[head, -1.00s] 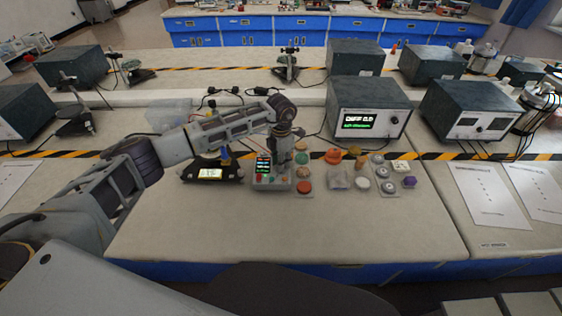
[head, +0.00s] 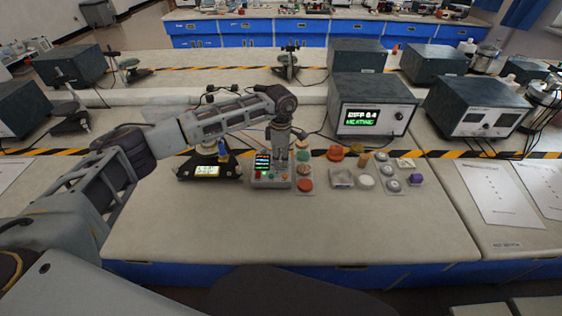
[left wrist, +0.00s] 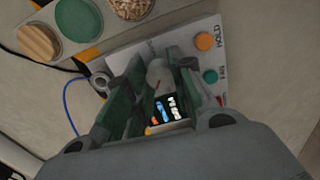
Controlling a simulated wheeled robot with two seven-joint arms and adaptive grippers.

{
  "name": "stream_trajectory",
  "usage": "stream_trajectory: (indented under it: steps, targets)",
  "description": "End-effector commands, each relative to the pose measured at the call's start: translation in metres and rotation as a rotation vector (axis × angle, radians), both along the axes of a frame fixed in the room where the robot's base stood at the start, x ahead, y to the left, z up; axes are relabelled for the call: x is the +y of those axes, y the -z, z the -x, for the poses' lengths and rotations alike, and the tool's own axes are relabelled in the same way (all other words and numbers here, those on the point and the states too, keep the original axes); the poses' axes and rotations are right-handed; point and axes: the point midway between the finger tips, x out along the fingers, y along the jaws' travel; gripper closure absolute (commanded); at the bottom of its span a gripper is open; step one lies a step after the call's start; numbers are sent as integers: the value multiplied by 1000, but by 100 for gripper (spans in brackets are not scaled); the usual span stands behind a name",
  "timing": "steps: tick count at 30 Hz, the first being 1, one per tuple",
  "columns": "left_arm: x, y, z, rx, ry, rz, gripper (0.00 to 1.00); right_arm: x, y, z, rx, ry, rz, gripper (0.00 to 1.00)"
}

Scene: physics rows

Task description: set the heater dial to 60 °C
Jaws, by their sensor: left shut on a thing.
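The heater box (head: 270,180) is a small grey unit with a dark display (head: 262,163) and coloured buttons, on the bench in the head view. My left gripper (head: 279,160) points down over its upper right part. In the left wrist view the gripper (left wrist: 160,95) is shut on the grey heater dial (left wrist: 158,73), its fingers on both sides of it. The fingers hide much of the dial, and its setting cannot be read. The box's display (left wrist: 168,108) shows between the fingers, too small to read. My right gripper is not in view.
A panel of coloured discs (head: 304,171) stands right beside the box. A small device with a lit yellow screen (head: 207,170) is on its left. A meter box (head: 371,113) behind shows green text, the lower line "HEATING".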

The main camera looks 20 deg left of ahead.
Motion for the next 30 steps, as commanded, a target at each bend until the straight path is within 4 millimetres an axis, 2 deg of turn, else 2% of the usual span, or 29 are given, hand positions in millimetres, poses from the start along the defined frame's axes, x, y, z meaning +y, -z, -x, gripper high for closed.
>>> stream_trajectory:
  steps: [1, 9, 30]
  targets:
    - [0, 2, -1, -3, 39, -1, 100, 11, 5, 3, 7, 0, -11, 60]
    - [0, 2, -1, -3, 261, 1, 100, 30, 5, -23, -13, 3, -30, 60]
    - [0, 1, 0, -2, 832, 1, 100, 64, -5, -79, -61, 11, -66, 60]
